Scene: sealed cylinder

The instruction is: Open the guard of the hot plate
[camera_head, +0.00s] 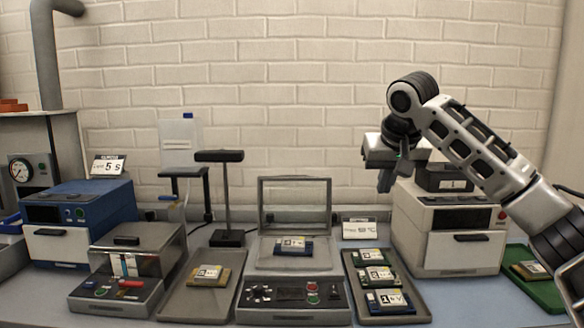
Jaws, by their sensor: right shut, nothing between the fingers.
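The hot plate (290,292) stands at the middle front of the bench, a grey unit with a black control panel with knobs and red and green buttons. Its guard (294,195), a clear pane in a grey frame, stands upright at the back edge of the plate, so it looks raised. My left gripper is out of view.
A tray with several modules (377,275) lies right of the hot plate; a tray with one module (208,275) lies left. A white machine (447,235) stands below my right arm. A clear-covered unit (130,262), a blue machine (75,215) and a black stand (225,195) are left.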

